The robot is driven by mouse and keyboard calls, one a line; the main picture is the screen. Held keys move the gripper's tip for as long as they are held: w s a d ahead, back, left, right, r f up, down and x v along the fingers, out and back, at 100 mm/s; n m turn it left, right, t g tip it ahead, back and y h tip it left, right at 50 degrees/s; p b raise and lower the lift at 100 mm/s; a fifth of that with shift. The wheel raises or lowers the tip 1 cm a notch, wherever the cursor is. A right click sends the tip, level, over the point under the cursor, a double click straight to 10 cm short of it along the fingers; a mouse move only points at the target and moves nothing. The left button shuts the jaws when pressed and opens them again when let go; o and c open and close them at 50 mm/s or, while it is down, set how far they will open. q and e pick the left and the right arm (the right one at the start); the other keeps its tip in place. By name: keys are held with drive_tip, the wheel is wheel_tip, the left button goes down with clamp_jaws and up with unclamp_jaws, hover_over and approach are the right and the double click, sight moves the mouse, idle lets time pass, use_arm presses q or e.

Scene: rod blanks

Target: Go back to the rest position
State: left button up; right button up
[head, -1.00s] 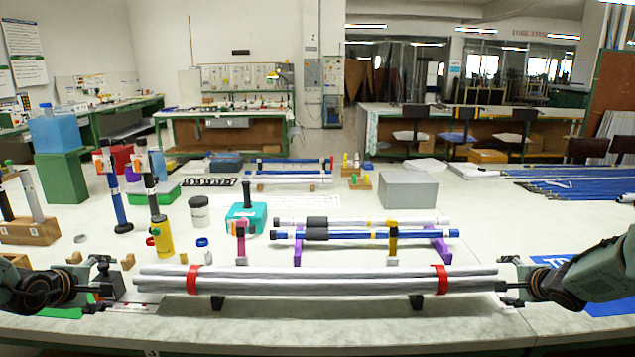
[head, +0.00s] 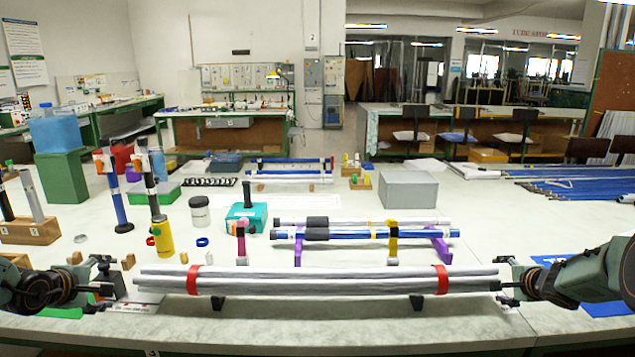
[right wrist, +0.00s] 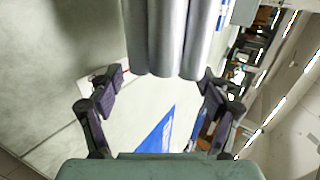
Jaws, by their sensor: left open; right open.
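A bundle of long grey rods (head: 320,282) with two red bands lies across the front of the table on small black supports. My left gripper (head: 108,284) is open at the bundle's left end, a little apart from it. My right gripper (head: 503,281) is at the right end; in the right wrist view its two fingers (right wrist: 160,92) are spread wide. The rod ends (right wrist: 170,50) show ahead of and between those fingers, with nothing held.
Behind the bundle, a rack with purple legs (head: 440,246) holds blue and grey rods (head: 360,235). A yellow cylinder (head: 163,236), a teal block (head: 246,217) and a grey box (head: 408,190) stand further back. A blue sheet (right wrist: 157,137) lies at the right.

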drive_tip(key=shift+v, duration=5.8)
drive_tip(key=shift+x, duration=6.2)
use_arm(q)
drive_tip(key=shift+x, duration=5.9)
use_arm(e)
drive_tip(key=shift+s, duration=0.1)
use_arm(q)
drive_tip(key=shift+w+d, duration=0.15)
drive_tip(key=shift+d, duration=0.35)
use_arm(e)
drive_tip(key=shift+a, duration=0.6)
use_arm(q)
drive_tip(key=shift+r, duration=0.1)
use_arm(e)
drive_tip(key=shift+r, duration=0.1)
